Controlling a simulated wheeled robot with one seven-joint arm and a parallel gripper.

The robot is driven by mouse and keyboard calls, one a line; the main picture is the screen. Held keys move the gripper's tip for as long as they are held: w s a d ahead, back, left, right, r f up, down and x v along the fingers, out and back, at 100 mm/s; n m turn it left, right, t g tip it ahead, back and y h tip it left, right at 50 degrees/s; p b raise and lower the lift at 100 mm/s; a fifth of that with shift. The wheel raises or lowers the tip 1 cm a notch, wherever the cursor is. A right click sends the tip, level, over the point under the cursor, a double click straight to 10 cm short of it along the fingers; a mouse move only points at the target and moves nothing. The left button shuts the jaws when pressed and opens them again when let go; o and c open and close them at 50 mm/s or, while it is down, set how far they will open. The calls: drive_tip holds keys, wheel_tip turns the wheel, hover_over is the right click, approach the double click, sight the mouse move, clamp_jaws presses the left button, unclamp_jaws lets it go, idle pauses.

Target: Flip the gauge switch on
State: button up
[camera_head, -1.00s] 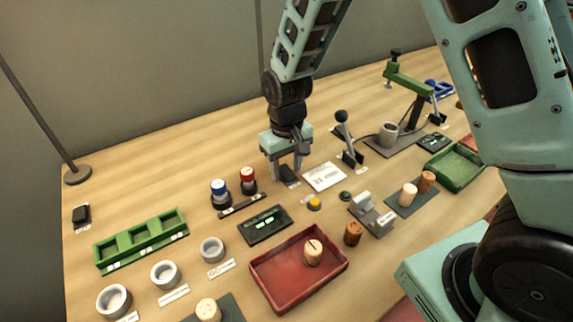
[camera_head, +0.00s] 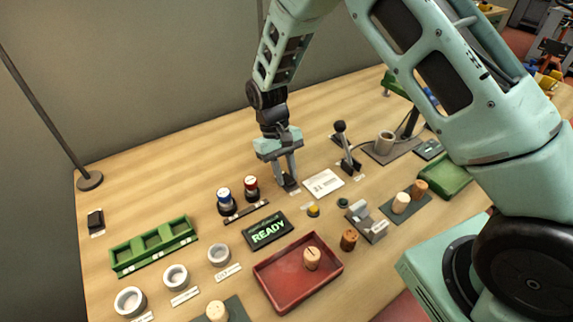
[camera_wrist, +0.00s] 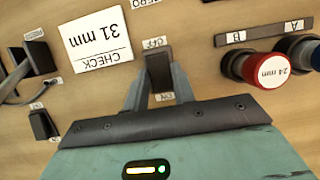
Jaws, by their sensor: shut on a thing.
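The black switch (camera_wrist: 158,72) stands between my two fingers in the wrist view, with an OFF label above it and an ON label below it. In the head view the switch (camera_head: 290,184) is at the fingertips, partly hidden by them. My gripper (camera_wrist: 159,82) is shut on the switch, one finger on each side; it also shows in the head view (camera_head: 288,180), pointing down at the table. The dark display (camera_head: 268,231) in front is lit and reads READY in green. Which way the switch is tilted is hard to tell.
A white CHECK 31 mm card (camera_wrist: 97,40) lies beside the switch. Blue-topped (camera_head: 224,200) and red-topped (camera_head: 251,188) cylinders stand close on its left in the head view, and a black-knobbed lever (camera_head: 345,150) on its right. A red tray (camera_head: 298,272) holds a cork.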

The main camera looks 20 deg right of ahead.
drive_tip(key=shift+w, duration=0.1)
idle(0.3)
drive_tip(key=o, duration=1)
drive_tip(key=shift+r, duration=0.15)
drive_tip(key=b+v, duration=0.1)
drive_tip(key=v, duration=0.7)
drive_tip(key=b+v, duration=0.1)
drive_tip(key=v, duration=0.8)
drive_tip(key=shift+w+a, duration=0.1)
drive_tip(key=shift+w, duration=0.15)
